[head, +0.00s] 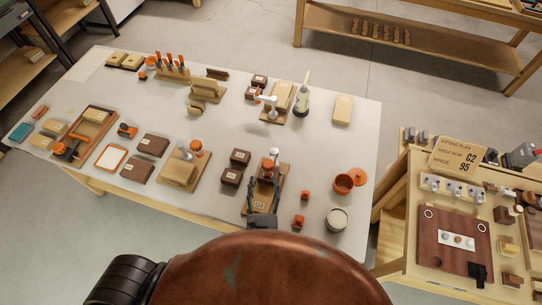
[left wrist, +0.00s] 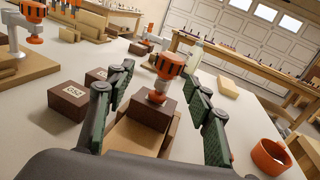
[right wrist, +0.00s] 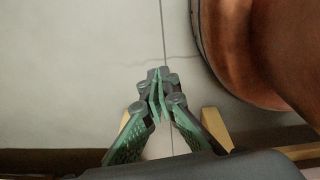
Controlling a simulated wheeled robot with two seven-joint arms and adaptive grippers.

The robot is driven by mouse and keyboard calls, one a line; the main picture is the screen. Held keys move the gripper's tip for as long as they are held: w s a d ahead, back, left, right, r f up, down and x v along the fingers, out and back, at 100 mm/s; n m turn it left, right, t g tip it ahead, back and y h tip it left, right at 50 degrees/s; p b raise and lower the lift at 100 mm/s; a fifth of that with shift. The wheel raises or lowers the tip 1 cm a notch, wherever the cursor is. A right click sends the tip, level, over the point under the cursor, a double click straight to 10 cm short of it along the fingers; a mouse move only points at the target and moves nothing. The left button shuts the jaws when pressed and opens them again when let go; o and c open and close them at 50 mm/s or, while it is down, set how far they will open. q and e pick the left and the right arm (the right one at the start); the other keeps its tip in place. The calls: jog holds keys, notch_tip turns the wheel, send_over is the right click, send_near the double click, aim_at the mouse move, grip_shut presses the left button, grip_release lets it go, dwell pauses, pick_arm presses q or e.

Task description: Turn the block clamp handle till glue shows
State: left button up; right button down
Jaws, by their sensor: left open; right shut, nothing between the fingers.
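A block clamp with an orange and black handle (left wrist: 168,65) stands in front of my left gripper in the left wrist view. Its screw foot meets a dark brown block (left wrist: 150,112) on a wooden base (left wrist: 130,147). In the head view the same handle (head: 268,166) is near the table's front edge. My left gripper (head: 267,181) is open around the clamp's front, its fingers (left wrist: 158,76) on either side of the handle, not visibly touching it. No glue shows. My right gripper (right wrist: 158,85) is shut and empty, over the floor.
Labelled brown blocks (head: 231,177) stand left of the clamp. A second clamp (head: 180,168) with a tan block is farther left. An orange pot (head: 344,184) and a pale tin (head: 337,219) stand to the right. Bare tabletop (head: 315,150) lies behind the pot.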

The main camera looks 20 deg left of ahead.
aim_at(268, 170)
pick_arm(q)
jog(key=shift+w+d+r+m+h, duration=0.15)
jog(key=shift+w+d+m+h, duration=0.15)
jog(key=shift+d+m, duration=0.25)
jog(key=shift+w, duration=0.35)
jog(key=x, duration=0.6)
jog(key=shift+r, duration=0.1)
jog(key=shift+w+a, duration=0.1)
jog(key=shift+w, duration=0.25)
jog(key=c, duration=1.2)
pick_arm(e)
jog(key=shift+s+d+r, duration=0.1)
jog(key=shift+s+r, duration=0.15)
jog(key=shift+s, duration=0.35)
